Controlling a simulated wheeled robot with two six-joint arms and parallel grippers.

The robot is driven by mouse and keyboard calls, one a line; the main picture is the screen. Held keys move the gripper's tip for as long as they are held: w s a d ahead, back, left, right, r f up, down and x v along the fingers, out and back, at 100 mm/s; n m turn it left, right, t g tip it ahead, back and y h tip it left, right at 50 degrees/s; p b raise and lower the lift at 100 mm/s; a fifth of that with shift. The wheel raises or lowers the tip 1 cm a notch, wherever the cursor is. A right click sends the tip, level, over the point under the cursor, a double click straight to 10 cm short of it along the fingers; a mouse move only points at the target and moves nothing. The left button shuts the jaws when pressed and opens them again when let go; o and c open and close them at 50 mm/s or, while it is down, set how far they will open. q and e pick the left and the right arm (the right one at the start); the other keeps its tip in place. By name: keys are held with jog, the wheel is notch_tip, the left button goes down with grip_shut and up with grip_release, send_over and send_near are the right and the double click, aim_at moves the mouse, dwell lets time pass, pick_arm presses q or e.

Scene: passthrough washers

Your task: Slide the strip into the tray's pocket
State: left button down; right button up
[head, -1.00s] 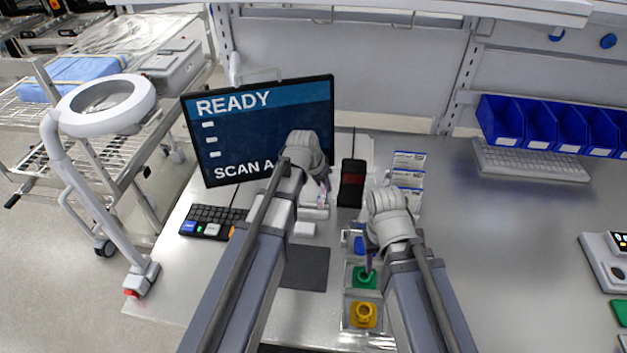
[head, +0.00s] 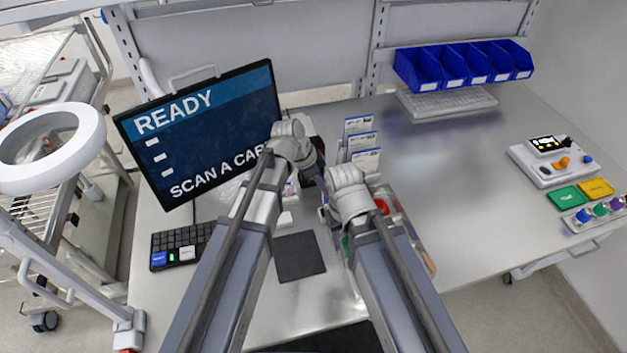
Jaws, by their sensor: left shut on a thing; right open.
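My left gripper (head: 318,173) reaches over the bench in front of the monitor, near a pale item (head: 290,190) with pinkish marks. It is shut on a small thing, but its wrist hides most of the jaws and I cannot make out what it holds. My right gripper (head: 325,212) is lower and slightly right, open, its fingers partly hidden by its wrist. A clear tray with coloured parts lies beneath my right arm; a red part (head: 384,206) and its right edge (head: 430,262) show. The arm covers most of it, including any pocket. I cannot pick out the strip.
The monitor (head: 205,135) stands at left behind a small keypad (head: 180,247). A dark mat (head: 299,257) lies left of my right arm. Cards (head: 362,142) stand upright behind it. Blue bins (head: 465,65) and a keyboard (head: 447,102) are at the back. The bench's right middle is clear.

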pick_arm(q)
jog(key=shift+f+b, duration=2.4)
pick_arm(e)
send_over(344, 260)
jog(key=shift+a+f, duration=0.1)
jog(key=shift+f, duration=2.35)
pick_arm(q)
jog(key=shift+f+b, duration=1.95)
pick_arm(e)
jog(key=shift+f, duration=1.95)
pick_arm(q)
jog(key=shift+c, duration=0.2)
grip_release()
jog(key=shift+r, duration=0.15)
pick_arm(e)
jog(key=shift+r, duration=0.15)
pick_arm(q)
notch_tip(344, 260, up, 9)
jog(key=p, duration=0.9)
pick_arm(e)
notch_tip(344, 260, up, 9)
pick_arm(q)
jog(key=shift+a, duration=0.1)
